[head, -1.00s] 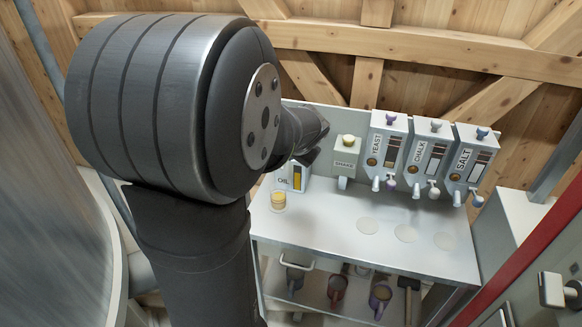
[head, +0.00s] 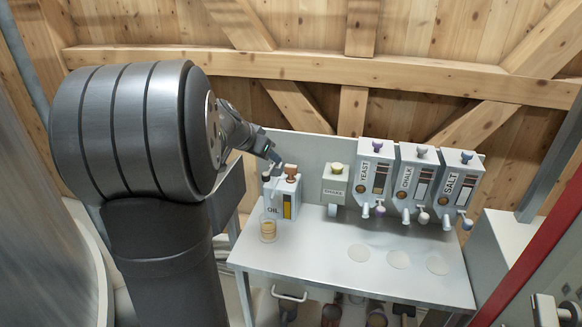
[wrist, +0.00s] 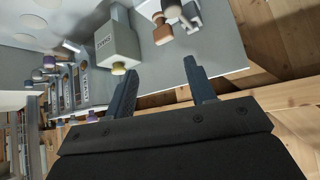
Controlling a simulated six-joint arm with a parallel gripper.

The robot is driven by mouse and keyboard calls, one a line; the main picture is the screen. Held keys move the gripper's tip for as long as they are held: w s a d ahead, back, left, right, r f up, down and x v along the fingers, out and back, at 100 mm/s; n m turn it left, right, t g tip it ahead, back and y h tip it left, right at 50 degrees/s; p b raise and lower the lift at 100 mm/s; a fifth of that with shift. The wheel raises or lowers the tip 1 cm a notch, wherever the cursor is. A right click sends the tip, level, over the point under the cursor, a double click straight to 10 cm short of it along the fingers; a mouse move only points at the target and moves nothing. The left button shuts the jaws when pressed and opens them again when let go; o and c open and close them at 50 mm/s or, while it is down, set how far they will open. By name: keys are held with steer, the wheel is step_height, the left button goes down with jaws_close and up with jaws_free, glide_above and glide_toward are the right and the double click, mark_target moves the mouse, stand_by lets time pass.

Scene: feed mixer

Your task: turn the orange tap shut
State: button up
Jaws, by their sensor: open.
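The white OIL dispenser (head: 287,197) stands at the left end of the bench, with a yellow level window. An orange-brown knob (head: 290,170) sits on its top, and a pale spout (head: 270,186) is at its left. In the wrist view, an orange-brown knob (wrist: 162,33) shows beyond the fingers; I cannot tell whether it is turned open or shut. A clear jar with yellow contents (head: 268,229) stands below the spout. My gripper (head: 275,157) is just above and left of the dispenser. Its fingers (wrist: 158,68) are apart with nothing between them.
A SHAKE box (head: 335,184) stands right of the oil, then YEAST (head: 375,175), CHALK (head: 414,180) and SALT (head: 457,185) dispensers. The bench top (head: 320,255) in front is clear, with round marks. Mugs sit beneath it. A red post (head: 530,250) is at right.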

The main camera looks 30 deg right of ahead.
mark_target(291, 166)
steer(key=shift+h, duration=0.3)
steer(key=x, duration=1.1)
steer(key=w+x, duration=0.1)
steer(key=x, duration=0.5)
steer(key=shift+d+r, duration=0.25)
steer(key=shift+r, duration=0.15)
steer(key=c, duration=0.7)
